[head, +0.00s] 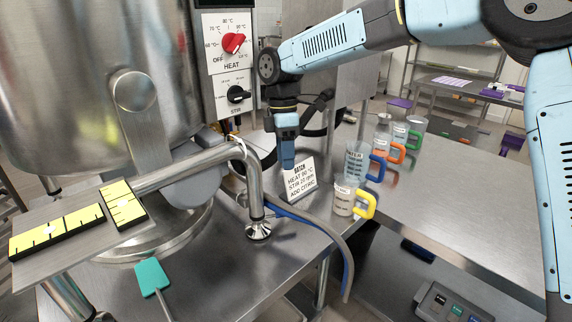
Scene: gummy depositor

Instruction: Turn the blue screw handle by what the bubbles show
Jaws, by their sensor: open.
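Two yellow level vials with black marks lie on a metal plate (55,262) at the left; one is long (58,233) and one is short (124,204). The bubbles are too small to read. My gripper (287,166) points down beside the control panel, right of and well above the teal handle. It is open and holds nothing visible.
A panel with a red heat knob (233,43) and a black stir knob (238,94) is behind.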

